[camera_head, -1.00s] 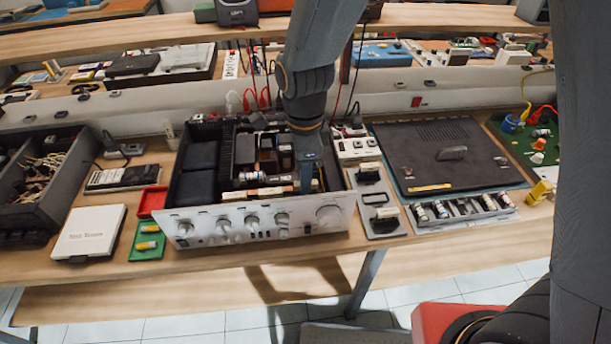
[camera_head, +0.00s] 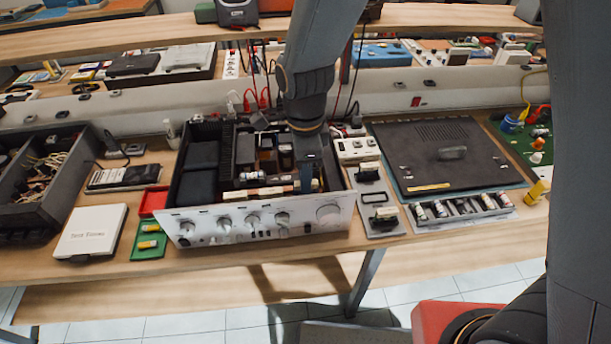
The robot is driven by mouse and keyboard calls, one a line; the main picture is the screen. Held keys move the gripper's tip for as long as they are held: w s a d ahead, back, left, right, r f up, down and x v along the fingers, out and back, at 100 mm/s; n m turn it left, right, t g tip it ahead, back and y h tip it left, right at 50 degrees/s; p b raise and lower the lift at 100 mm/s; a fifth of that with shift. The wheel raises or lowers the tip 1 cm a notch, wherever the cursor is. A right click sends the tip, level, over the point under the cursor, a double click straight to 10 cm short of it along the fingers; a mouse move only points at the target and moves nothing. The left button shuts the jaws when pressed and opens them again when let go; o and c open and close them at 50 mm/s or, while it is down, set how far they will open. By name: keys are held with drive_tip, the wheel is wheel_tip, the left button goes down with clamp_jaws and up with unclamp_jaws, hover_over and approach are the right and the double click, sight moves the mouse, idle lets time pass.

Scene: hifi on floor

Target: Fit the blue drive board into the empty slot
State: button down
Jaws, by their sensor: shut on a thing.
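The open hifi amplifier (camera_head: 255,223) stands on the bench with its silver front panel and knobs towards me. Its inside holds black blocks, a heatsink and several boards. My gripper (camera_head: 306,188) points down into the right part of the open case, behind the front panel. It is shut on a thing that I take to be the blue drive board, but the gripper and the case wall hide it. The empty slot cannot be made out; that part of the case is behind my gripper. I cannot tell whether the board is seated or above its slot.
Right of the amplifier are a grey holder (camera_head: 383,220) with upright parts and a black cover (camera_head: 448,152) on a mat. Left are a green tray (camera_head: 149,238), a white box (camera_head: 90,232) and a dark bin (camera_head: 45,180). Red and black leads hang behind.

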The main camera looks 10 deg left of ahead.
drive_tip(key=shift+f+b, duration=0.3)
drive_tip(key=shift+f, duration=0.55)
idle(0.6)
drive_tip(key=c, duration=1.7)
unclamp_jaws()
drive_tip(key=shift+o, duration=0.2)
drive_tip(key=shift+r, duration=0.15)
drive_tip(key=shift+r+b, duration=0.9)
drive_tip(key=shift+r, duration=2.9)
drive_tip(key=shift+d, duration=0.1)
drive_tip(key=s+d+f+n+b, duration=0.1)
drive_tip(key=d+f+n, duration=0.1)
drive_tip(key=d+n, duration=0.5)
drive_tip(key=s+d+f+n+t+b, duration=0.1)
drive_tip(key=d+n, duration=0.7)
drive_tip(key=d, duration=0.9)
drive_tip(key=shift+s+d+f+b, duration=0.15)
drive_tip(key=shift+s+f+b, duration=0.1)
drive_tip(key=shift+f+b, duration=0.45)
